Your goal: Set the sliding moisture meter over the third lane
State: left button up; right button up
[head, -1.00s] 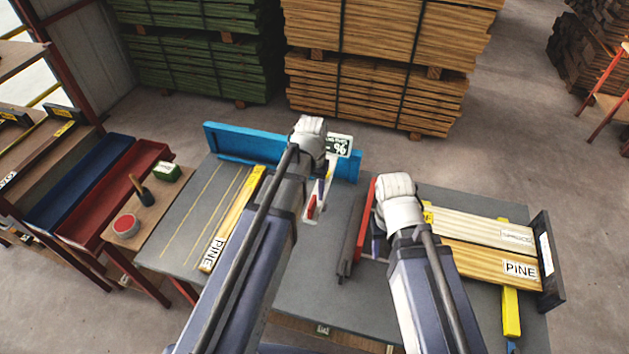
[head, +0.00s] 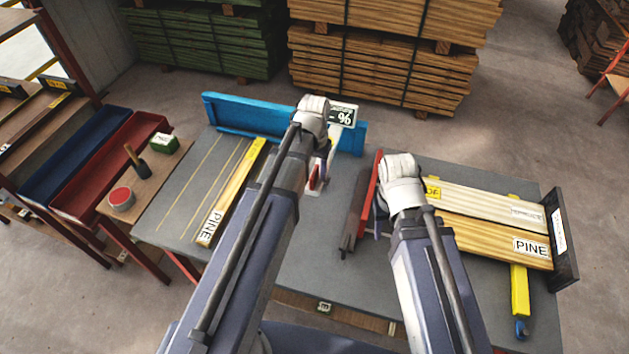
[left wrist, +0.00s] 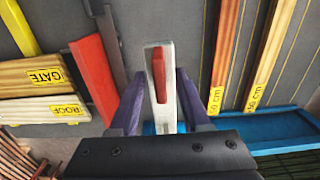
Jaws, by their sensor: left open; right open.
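The moisture meter has a dark "%" display (head: 342,116) at the blue rail (head: 235,115) and a pale arm with a red handle (left wrist: 158,75) reaching over the grey table. My left gripper (left wrist: 158,105) is open, its two fingers on either side of the pale arm near the red handle; I see no contact. In the head view my left arm partly hides the meter. Thin yellow lines (head: 190,190) mark lanes on the left part of the table, beside a pine board (head: 232,190). My right gripper (head: 382,222) is open beside a red upright plate (head: 368,188), its fingers mostly hidden.
Two labelled boards (head: 480,240) lie at the right against a dark end stop (head: 562,238). A yellow tool (head: 519,292) lies near the front right. At the left are a red tray (head: 112,165), a blue tray and a brush. Lumber stacks stand behind.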

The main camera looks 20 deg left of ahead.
pick_arm(q)
jog(key=shift+f+b, duration=0.35)
jog(key=shift+f, duration=0.4)
grip_shut()
dwell(0.9)
